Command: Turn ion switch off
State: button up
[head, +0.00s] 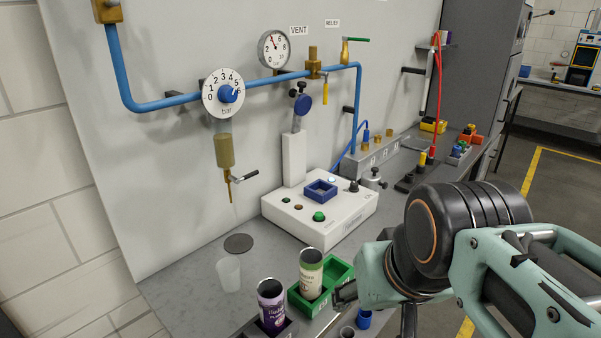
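No part in view carries a readable label for the ion switch, so I cannot tell which control it is. A white control box (318,218) on the bench has a green button (319,216), a black knob (353,186) and a blue square holder on top. Farther back, a black unit (412,178) with yellow and red connectors joins a red cable (435,100). My gripper (345,294) shows only in part, low in the head view beside a green tray; my arm hides much of it, and its opening is unclear.
A green tray (341,271) holds a light-labelled can (311,274). A purple can (271,303) stands left of it, near a clear cup (228,273). Blue piping (180,100) with a dial (223,93) and gauge runs along the panel.

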aim_at(354, 188)
jog(key=i+l+z, duration=0.1)
jog(key=i+l, duration=0.6)
jog(key=l, duration=0.1)
